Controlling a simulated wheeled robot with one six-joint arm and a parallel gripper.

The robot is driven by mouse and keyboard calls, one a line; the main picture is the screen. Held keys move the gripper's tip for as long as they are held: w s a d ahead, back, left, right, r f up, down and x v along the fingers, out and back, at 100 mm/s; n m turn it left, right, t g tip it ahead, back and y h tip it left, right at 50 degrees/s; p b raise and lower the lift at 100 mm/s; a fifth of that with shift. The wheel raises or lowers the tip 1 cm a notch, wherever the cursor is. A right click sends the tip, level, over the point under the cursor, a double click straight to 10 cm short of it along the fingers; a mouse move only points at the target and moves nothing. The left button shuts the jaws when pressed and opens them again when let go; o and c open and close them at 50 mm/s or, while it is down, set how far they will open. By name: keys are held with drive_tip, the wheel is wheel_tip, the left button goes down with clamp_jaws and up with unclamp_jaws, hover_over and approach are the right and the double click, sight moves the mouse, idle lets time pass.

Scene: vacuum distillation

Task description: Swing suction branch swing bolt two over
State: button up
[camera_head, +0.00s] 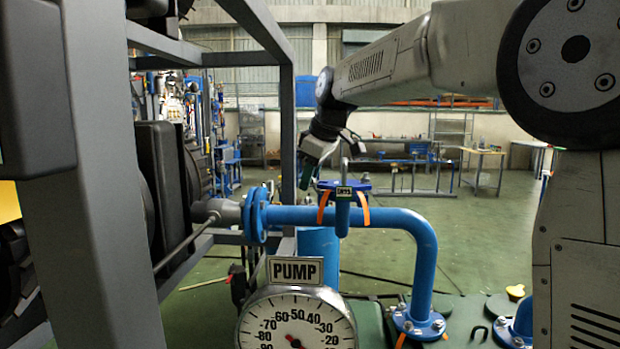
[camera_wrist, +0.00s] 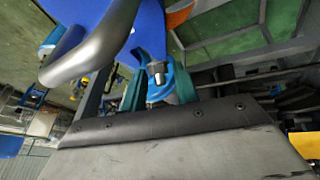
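The suction branch (camera_head: 343,217) is a short blue stub with a tag, rising from the blue pipe. A blue flange (camera_head: 328,185) tops it, with a grey curved handle (camera_head: 346,165); the handle is large in the wrist view (camera_wrist: 100,55). My gripper (camera_head: 305,178) points down at the flange's left side. In the wrist view its teal fingers (camera_wrist: 157,90) are apart, with a swing bolt's grey end (camera_wrist: 157,70) and a blue part between them. I see no clear grip on the bolt. Which numbered bolt this is cannot be told.
A dark grey frame (camera_head: 288,130) stands close on the left. The blue pipe (camera_head: 385,217) runs right and bends down to a floor flange. A PUMP gauge (camera_head: 296,320) stands in front. Orange straps (camera_head: 364,210) hang beside the branch. Open floor and benches lie behind.

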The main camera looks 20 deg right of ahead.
drive_tip(key=shift+w+f, duration=0.1)
drive_tip(key=shift+f, duration=0.1)
clamp_jaws()
drive_tip(key=shift+d+r+t+y, duration=0.2)
drive_tip(key=shift+d+t+y, duration=0.1)
drive_tip(key=shift+y, duration=0.4)
unclamp_jaws()
drive_tip(key=shift+s+r, duration=0.1)
drive_tip(key=shift+s, duration=0.1)
drive_tip(key=v, duration=0.7)
drive_tip(key=shift+s+r, duration=0.15)
drive_tip(key=shift+r, duration=0.15)
